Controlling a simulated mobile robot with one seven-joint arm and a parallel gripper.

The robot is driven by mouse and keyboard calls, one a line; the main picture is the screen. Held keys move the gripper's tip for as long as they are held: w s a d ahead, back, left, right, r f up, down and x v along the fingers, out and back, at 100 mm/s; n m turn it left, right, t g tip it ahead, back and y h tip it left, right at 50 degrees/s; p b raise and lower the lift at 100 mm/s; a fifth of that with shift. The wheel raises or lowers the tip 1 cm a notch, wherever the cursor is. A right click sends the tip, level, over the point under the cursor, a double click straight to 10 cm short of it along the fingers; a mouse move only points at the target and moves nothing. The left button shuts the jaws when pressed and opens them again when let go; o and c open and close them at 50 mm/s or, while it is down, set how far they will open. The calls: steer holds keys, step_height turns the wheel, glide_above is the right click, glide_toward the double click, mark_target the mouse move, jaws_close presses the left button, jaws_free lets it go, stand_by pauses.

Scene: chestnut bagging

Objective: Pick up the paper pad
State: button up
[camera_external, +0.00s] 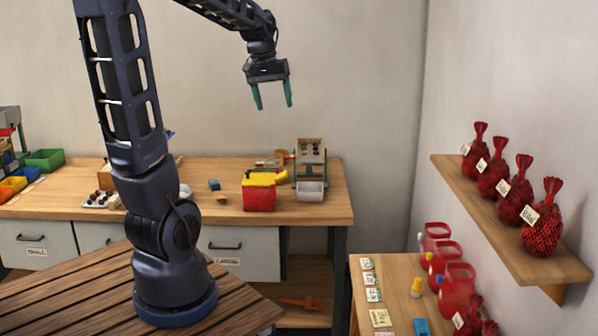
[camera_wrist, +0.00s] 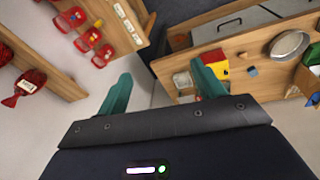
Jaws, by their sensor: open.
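A pale yellow paper pad (camera_external: 381,317) appears to lie flat near the left edge of the small side table, with small writing or marks on it too small to read. Several white-and-green cards (camera_external: 371,280) lie in a row behind it. My gripper (camera_external: 274,106) is open and empty, high in the air above the back workbench, well away from the pad. In the wrist view my gripper's two green fingers (camera_wrist: 161,68) are spread with nothing between them. I cannot clearly make out the pad in the wrist view.
The side table (camera_external: 398,278) also holds red containers (camera_external: 457,287), a yellow bottle (camera_external: 416,288) and a blue block (camera_external: 421,327). A wall shelf (camera_external: 480,211) with red net bags (camera_external: 543,225) hangs above its right side. The workbench (camera_external: 335,205) carries a red-and-yellow box (camera_external: 259,195) and a scoop-like tray (camera_external: 310,191).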

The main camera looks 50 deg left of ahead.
steer(key=w+a+f+n+g+h, duration=0.1)
steer(key=w+a+f+n, duration=0.15)
steer(key=w+a, duration=0.35)
steer(key=w+a+f+n, duration=0.2)
steer(key=w+a+f, duration=0.2)
steer(key=a, duration=0.4)
steer(key=n+h, duration=0.3)
steer(key=n, duration=0.7)
glide_above(222, 195)
steer(key=s+a, duration=0.2)
steer(key=f, duration=3.6)
steer(key=shift+w+a+f, duration=0.2)
steer(key=shift+w+f, duration=0.05)
steer(key=shift+f, duration=0.05)
steer(key=shift+w+x, duration=0.1)
steer(key=shift+x, duration=1.35)
steer(key=shift+w+x, duration=0.15)
steer(key=shift+x, duration=1.35)
steer(key=shift+d+r, duration=0.1)
steer(key=shift+d, duration=0.1)
steer(key=c, duration=1.1)
